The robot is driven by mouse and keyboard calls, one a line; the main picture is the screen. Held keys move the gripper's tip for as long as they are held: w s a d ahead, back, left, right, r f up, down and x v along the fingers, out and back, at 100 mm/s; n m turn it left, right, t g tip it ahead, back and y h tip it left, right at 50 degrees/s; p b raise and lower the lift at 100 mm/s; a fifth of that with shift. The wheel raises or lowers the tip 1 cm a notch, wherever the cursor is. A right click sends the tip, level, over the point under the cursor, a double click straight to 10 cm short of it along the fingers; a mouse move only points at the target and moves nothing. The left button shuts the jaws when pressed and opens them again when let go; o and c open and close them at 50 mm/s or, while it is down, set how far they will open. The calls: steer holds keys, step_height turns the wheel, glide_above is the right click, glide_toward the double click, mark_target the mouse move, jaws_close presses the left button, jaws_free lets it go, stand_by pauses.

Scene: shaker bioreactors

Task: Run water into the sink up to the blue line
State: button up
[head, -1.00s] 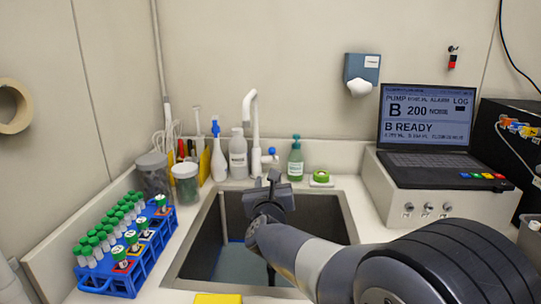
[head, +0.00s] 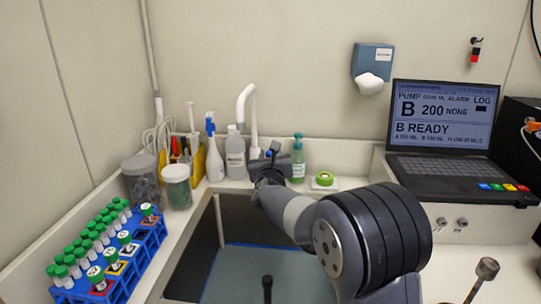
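The sink (head: 190,250) is a dark basin set in the counter. A thin blue line (head: 262,246) crosses its far wall, right at the far edge of a pale grey-blue surface (head: 235,268). I cannot tell whether that surface is water or the sink floor. The white gooseneck tap (head: 242,103) stands behind the sink, and no stream shows clearly at its spout. My gripper (head: 268,160) is at the tap's base, by its small blue-tipped handle (head: 268,153). The fingers overlap the handle, so contact and grip are unclear. My arm hides the sink's right side.
A white bottle (head: 235,157) and green soap bottle (head: 298,160) flank the tap. A green tape roll (head: 323,178) lies to the right. Lidded jars (head: 177,187) and a blue tube rack (head: 125,285) stand left. A laptop (head: 440,130) sits on a box at right.

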steer(key=shift+c, duration=0.2)
jaws_close()
steer(key=shift+f, duration=0.15)
steer(key=b, duration=0.2)
steer(key=shift+s+f+b, duration=0.1)
steer(key=shift+f+b, duration=0.2)
steer(key=shift+f, duration=0.1)
steer(key=f+t+b, duration=0.1)
steer(key=b, duration=0.6)
steer(key=s+f+t+b, duration=0.1)
steer(key=f+b, duration=0.1)
steer(key=b, duration=0.5)
steer(key=s+f+t+b, duration=0.1)
steer(key=t+b, duration=0.1)
steer(key=b, duration=0.6)
steer(key=shift+a+f+y, duration=0.1)
steer(key=shift+f+y, duration=0.2)
steer(key=shift+y, duration=0.1)
steer(key=shift+r, duration=0.1)
